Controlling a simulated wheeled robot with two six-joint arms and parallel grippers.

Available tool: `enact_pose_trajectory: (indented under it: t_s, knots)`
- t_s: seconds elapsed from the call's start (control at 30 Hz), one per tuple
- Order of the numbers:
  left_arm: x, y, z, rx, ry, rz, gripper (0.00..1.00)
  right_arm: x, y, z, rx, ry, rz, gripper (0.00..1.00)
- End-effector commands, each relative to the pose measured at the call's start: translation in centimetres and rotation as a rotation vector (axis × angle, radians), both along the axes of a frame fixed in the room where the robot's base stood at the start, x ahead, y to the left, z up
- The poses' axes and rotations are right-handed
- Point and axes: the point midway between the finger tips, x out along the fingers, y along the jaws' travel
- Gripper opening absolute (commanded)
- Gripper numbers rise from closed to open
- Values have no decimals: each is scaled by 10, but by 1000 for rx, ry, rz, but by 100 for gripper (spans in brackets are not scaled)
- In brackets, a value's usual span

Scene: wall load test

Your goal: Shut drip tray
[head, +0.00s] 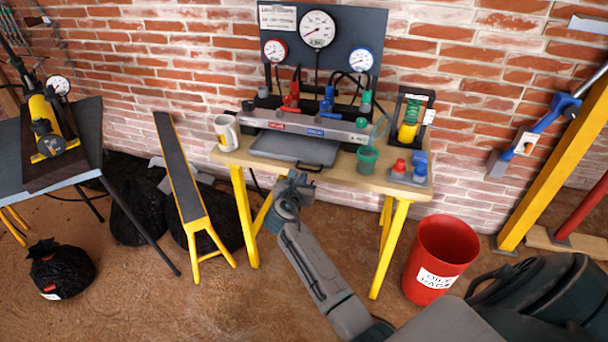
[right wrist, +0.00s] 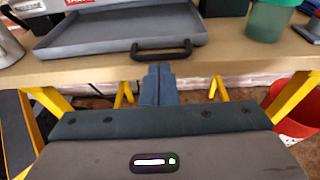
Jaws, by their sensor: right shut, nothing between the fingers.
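The grey drip tray (head: 295,148) sticks out from under the pressure manifold on the wooden table, pulled partly towards the front edge. In the right wrist view the tray (right wrist: 115,30) shows a shallow rim, an empty floor and a black bar handle (right wrist: 162,51) on its front. My right gripper (head: 296,180) is at the table's front edge, by the handle. In the right wrist view its blue fingers (right wrist: 158,70) are together and empty, just in front of the handle. I cannot tell whether they touch it. My left gripper is not in view.
A mug (head: 226,132) stands left of the tray, and a green cup (head: 367,159) stands right of it. A block with red and blue knobs (head: 408,168) sits at the table's right. A red bin (head: 440,260) stands on the floor at the right.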

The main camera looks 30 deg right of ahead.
Motion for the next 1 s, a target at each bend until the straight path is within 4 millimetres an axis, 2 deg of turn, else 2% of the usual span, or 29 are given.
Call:
enact_pose_trajectory:
  t_s: [0.2,0.67,0.77,0.9,1.0]
  knots:
    - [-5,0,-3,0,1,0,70,16,-18,-5,1,1,0,0]
    - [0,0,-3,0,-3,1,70,20,-22,-6,0,0,1,0]
    - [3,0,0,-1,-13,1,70,29,-32,-4,-1,-1,1,0]
    - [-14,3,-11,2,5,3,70,49,-55,-4,-2,-1,0,0]
    - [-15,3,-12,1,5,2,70,61,-69,-5,-1,0,0,0]
